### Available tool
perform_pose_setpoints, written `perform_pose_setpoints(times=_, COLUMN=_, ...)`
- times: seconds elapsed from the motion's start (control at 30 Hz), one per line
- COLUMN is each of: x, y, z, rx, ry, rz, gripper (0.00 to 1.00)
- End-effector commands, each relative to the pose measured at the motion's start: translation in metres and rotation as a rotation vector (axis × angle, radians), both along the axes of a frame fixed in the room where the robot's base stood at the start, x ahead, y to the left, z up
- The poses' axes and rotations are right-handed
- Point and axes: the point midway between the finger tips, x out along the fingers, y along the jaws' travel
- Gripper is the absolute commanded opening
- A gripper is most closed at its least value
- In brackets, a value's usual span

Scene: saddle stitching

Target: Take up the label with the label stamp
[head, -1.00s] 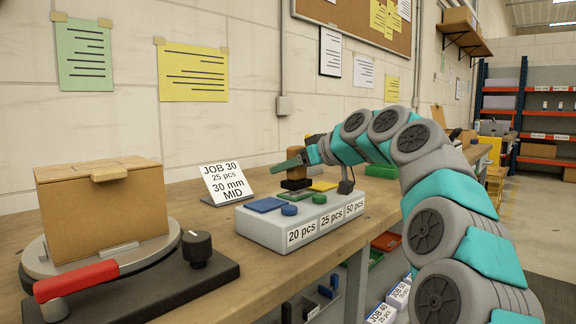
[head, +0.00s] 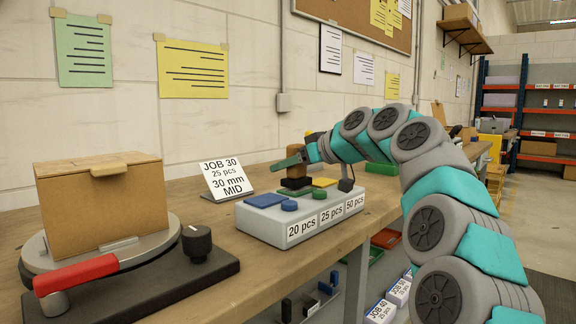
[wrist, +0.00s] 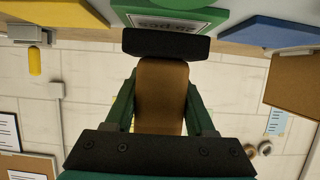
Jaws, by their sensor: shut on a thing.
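My gripper (head: 295,160) is shut on the label stamp (head: 296,170), a brown wooden handle on a black base. In the wrist view the green fingers of my gripper (wrist: 161,110) sit on both sides of the stamp's handle (wrist: 161,95). The stamp is upright over the middle of the grey label box, between its blue and yellow pads. Past its black base, the wrist view shows a pale label (wrist: 172,20) with upside-down print in a green surround. The stamp's underside is hidden, so I cannot tell whether a label is on it.
The grey label box (head: 270,228) is marked 20 pcs, 25 pcs and 50 pcs, with a blue pad (head: 266,200) and a yellow pad (head: 324,182). A job card (head: 226,180) reads JOB 30, 25 pcs, 30 mm, MID. A brown carton (head: 100,207) stands on a turntable at left.

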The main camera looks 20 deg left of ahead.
Motion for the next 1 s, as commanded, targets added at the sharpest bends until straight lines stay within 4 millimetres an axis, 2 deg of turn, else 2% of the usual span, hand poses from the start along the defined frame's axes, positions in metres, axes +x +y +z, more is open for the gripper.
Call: perform_pose_setpoints(times=1.0, x=0.0000, y=-0.0001, z=-0.0087, rx=0.000, ry=0.000, rz=0.000, gripper=0.00)
